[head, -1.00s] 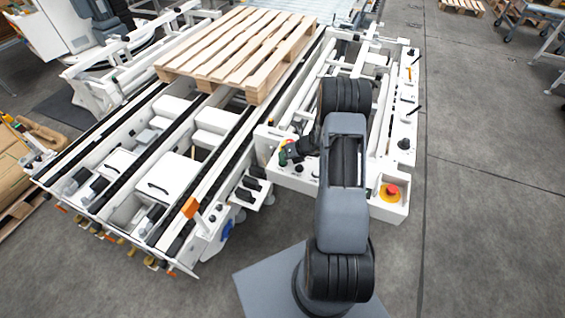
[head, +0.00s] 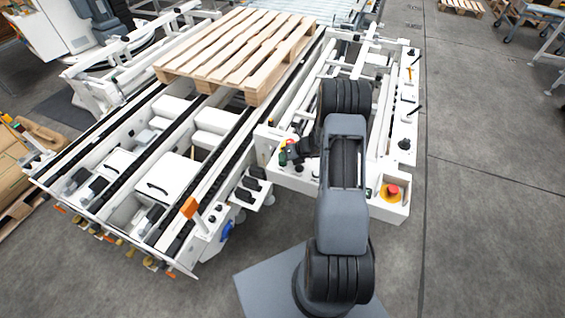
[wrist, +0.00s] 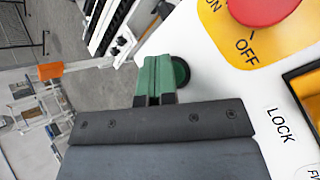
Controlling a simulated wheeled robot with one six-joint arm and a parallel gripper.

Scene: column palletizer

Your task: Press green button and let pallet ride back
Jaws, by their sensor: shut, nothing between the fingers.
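The wooden pallet (head: 240,50) lies flat on the chain conveyor, toward its far end. My gripper (wrist: 156,62) is shut and empty, with its green fingers over the white control panel (wrist: 215,85). A dark green round button (wrist: 181,72) shows right beside the fingertips in the wrist view, partly hidden by them. I cannot tell whether the fingertips touch it. In the head view the green fingers (head: 283,159) are small at the panel's left corner, and the button cannot be made out.
A red button (wrist: 264,8) on a yellow plate marked "OFF" sits close to the fingers. A "LOCK" label lies lower right. Another red button (head: 392,191) stands on the frame's right corner. The conveyor's near end (head: 110,208) is empty. Floor (head: 490,210) at right is clear.

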